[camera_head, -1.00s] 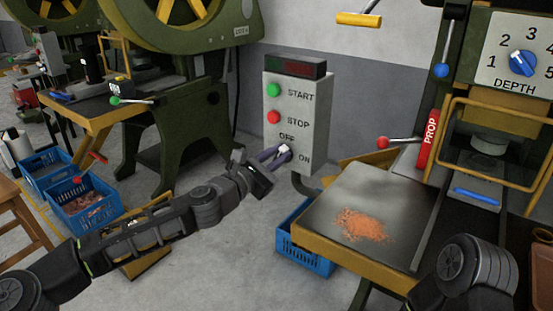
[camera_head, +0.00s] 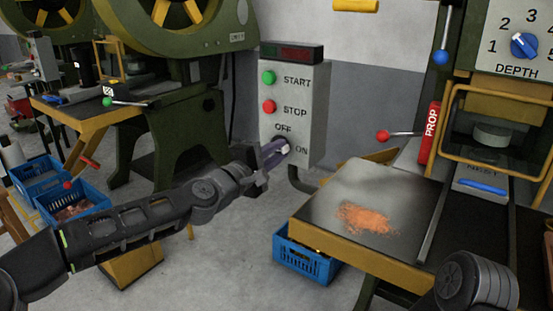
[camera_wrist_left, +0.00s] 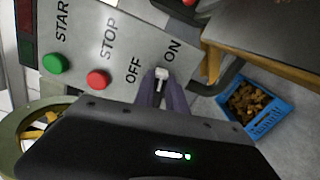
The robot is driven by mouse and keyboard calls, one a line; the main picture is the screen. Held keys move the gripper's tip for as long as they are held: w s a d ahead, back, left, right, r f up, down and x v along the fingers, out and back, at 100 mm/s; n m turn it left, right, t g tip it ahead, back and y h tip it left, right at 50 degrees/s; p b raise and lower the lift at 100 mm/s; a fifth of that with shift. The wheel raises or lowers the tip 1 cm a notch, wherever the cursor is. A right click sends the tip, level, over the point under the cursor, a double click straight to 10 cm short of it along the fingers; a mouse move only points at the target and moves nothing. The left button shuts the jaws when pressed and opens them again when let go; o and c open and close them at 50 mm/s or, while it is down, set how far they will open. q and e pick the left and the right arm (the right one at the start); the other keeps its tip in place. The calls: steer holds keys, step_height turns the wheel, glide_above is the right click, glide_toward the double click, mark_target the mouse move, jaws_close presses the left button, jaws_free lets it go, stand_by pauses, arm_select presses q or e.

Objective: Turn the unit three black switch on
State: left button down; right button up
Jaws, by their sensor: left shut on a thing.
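The grey control box (camera_head: 309,120) stands at centre in the head view, with a green START button, a red STOP button and OFF and ON labels. In the left wrist view the switch (camera_wrist_left: 161,74) shows as a pale lever tip between OFF and ON. My left gripper (camera_head: 279,151) is at the lower front of the box. Its purple fingers (camera_wrist_left: 162,92) are shut on the switch, seen best in the left wrist view. My right gripper is out of view.
A press table (camera_head: 330,244) with copper bits (camera_head: 365,217) stands right of the box. A blue crate (camera_head: 305,263) is beneath it. Another press (camera_head: 165,125) stands left, and more blue crates (camera_head: 75,212) sit on the floor. Open floor lies between.

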arm_select(q)
steer(key=shift+f+m+b, duration=0.2)
steer(key=shift+m+b, duration=0.55)
steer(key=shift+m, duration=0.35)
steer(key=c, duration=1.4)
jaws_free()
steer(key=shift+o, duration=0.2)
steer(key=v, duration=0.8)
